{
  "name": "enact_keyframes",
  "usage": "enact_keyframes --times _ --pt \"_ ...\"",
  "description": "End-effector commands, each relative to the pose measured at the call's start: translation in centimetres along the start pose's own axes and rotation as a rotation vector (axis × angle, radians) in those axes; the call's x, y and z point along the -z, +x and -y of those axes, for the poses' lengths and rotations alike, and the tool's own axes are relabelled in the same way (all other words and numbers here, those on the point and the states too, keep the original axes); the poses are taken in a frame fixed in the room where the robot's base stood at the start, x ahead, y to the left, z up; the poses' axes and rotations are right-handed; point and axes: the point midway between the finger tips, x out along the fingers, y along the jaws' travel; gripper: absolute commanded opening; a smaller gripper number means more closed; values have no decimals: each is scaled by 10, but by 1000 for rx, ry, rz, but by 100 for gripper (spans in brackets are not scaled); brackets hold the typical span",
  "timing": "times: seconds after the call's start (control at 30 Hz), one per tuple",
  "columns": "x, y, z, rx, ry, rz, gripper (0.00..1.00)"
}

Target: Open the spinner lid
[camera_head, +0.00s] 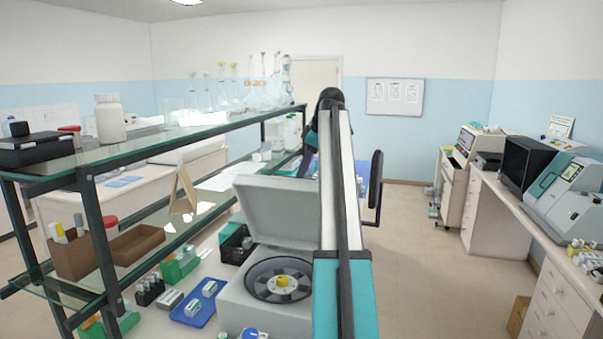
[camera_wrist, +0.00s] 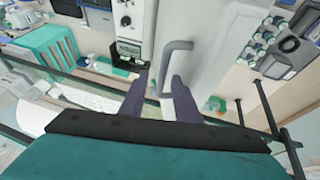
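The spinner (camera_head: 236,305) is a white box on the bench in the head view. Its lid (camera_head: 272,208) stands raised at the back, and the dark round rotor with a yellow hub (camera_head: 281,281) is exposed. My arm covers the spinner's right side. In the wrist view my gripper (camera_wrist: 160,77) has two dark fingers spread apart. A grey bent handle (camera_wrist: 177,46) on a pale panel reaches down between them, with gaps visible on both sides; contact cannot be told. My fingers are not clearly seen in the head view.
A glass shelf unit (camera_head: 92,211) with bottles and boxes stands at left. A blue tray (camera_head: 196,311) and small racks lie beside the spinner. In the wrist view, a knobbed control panel (camera_wrist: 125,20) is left of the handle. Open floor (camera_head: 430,270) lies to the right.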

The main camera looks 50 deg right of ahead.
Motion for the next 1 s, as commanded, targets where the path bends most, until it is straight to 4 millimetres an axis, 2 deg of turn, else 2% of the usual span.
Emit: enact_keyframes --times 0.03,0.1,0.3,1.0 --pt "1 -11 0 -1 0 0 29" --pt "0 -20 0 -1 0 0 29" --pt "0 -36 1 -1 0 0 29" --pt "-2 -40 1 -1 1 0 29"
